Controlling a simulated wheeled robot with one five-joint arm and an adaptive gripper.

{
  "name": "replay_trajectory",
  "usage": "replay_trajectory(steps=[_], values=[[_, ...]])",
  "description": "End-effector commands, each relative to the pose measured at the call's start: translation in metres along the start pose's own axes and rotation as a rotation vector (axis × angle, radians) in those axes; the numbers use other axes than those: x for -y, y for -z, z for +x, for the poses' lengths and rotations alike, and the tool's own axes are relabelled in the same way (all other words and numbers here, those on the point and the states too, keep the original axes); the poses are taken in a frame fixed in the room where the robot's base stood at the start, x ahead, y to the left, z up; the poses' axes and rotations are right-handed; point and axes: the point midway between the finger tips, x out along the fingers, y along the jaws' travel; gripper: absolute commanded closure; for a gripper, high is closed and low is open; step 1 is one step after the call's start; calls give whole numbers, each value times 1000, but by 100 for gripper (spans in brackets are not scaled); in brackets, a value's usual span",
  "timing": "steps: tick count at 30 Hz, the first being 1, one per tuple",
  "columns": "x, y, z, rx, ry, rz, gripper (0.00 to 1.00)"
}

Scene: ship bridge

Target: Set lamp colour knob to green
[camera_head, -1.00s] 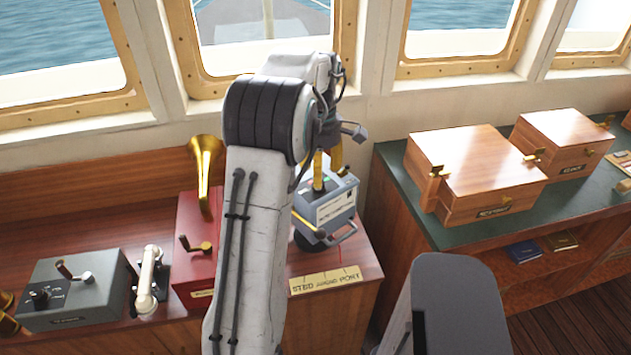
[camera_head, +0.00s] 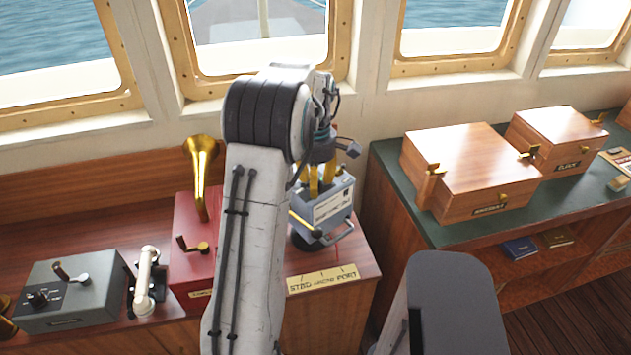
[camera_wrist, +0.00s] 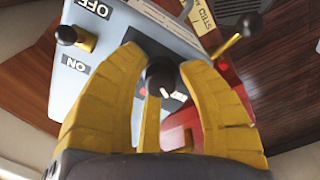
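The lamp box (camera_head: 333,207) is a grey-blue case on the wooden console in the head view. The case also shows in the wrist view (camera_wrist: 100,98), with OFF and ON lettering. My gripper (camera_head: 322,190) points down over the top of this box. The knob sits close between the fingertips; contact cannot be made out. No green marking shows, and the knob's setting cannot be read.
A ball-ended brass lever (camera_wrist: 75,38) stands beside the ON lettering. A red box with a brass horn (camera_head: 201,170) stands left of my arm. Wooden boxes (camera_head: 470,165) stand on the green-topped counter (camera_head: 392,172) at right. A STBD–PORT plate (camera_head: 322,279) lies in front.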

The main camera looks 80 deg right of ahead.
Motion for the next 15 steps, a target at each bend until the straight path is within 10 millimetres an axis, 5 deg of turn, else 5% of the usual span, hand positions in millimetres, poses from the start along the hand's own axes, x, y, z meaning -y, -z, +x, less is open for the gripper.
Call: replay_trajectory(steps=[11, 15], values=[[0, 0, 0, 0, 0, 0, 98], [0, 0, 0, 0, 1, 1, 100]])
